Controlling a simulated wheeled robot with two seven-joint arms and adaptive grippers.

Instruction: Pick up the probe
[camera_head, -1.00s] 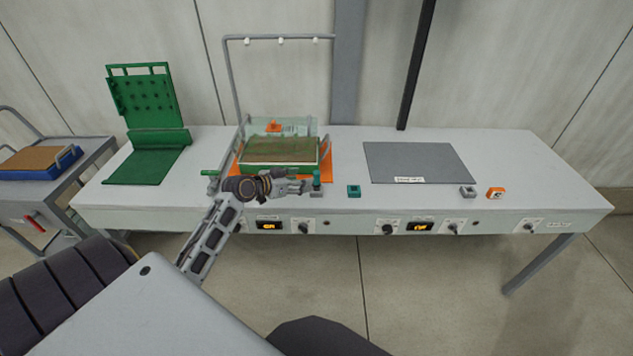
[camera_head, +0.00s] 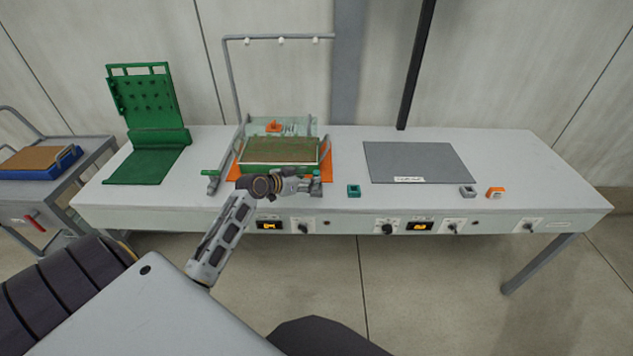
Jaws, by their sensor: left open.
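My left gripper (camera_head: 303,184) reaches over the front of the bench, open, with its fingertips pointing right. Close by its fingertips stands a small upright teal-topped piece (camera_head: 316,184) in a grey holder, which may be the probe; the gripper partly hides it, and I cannot tell whether they touch. A green-handled item (camera_head: 210,173) lies on a grey rest to the left of the tray. My right gripper is not in view.
A teal block (camera_head: 354,191), grey plate (camera_head: 418,163), grey block (camera_head: 467,191) and orange block (camera_head: 495,193) lie to the right. Knobs and displays line the bench front.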

